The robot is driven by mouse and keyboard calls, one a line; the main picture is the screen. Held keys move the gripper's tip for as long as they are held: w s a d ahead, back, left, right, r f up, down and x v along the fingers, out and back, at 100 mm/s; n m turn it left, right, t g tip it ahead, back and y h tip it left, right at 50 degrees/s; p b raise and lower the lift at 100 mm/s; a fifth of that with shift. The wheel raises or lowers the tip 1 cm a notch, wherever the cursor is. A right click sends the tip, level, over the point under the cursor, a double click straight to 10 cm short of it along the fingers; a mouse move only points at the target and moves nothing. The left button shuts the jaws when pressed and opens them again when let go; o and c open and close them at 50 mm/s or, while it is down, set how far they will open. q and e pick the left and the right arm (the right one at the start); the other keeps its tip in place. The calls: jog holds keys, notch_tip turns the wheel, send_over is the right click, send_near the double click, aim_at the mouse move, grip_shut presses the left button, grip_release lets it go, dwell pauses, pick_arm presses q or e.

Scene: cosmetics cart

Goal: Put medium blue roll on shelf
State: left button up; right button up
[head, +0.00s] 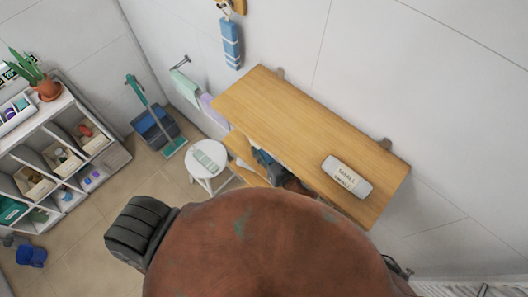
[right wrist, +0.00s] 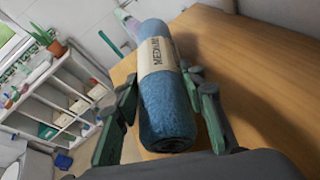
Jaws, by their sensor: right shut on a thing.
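The medium blue roll (right wrist: 168,105), with a pale band reading MEDIUM, is between the fingers of my right gripper (right wrist: 161,82), which is shut on it. In the right wrist view it is over a wooden surface; I cannot tell whether it touches. In the head view a wooden shelf (head: 285,108) is fixed to the wall, with a lower wooden board (head: 240,149) below its left part. A dark blue shape (head: 265,160) shows at the shelf's front edge, mostly hidden by my body. My left gripper is not in view.
A pale roll labelled SMALL (head: 347,178) lies at the shelf's right end; the shelf's middle and left are clear. A white stool (head: 192,168) holds a pale green roll (head: 210,159). A white cubby unit (head: 60,112) stands left. A blue striped item (head: 231,42) hangs on the wall.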

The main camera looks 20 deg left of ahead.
aim_at(269, 156)
jog(key=shift+w, duration=0.15)
jog(key=shift+f, duration=0.2)
jog(key=o, duration=1.4)
jog(key=shift+r, duration=0.25)
jog(key=b+v, duration=0.1)
jog(key=v, duration=0.6)
jog(key=shift+s+d+r, duration=0.1)
jog(key=shift+s+d, duration=0.1)
jog(key=shift+s, duration=0.05)
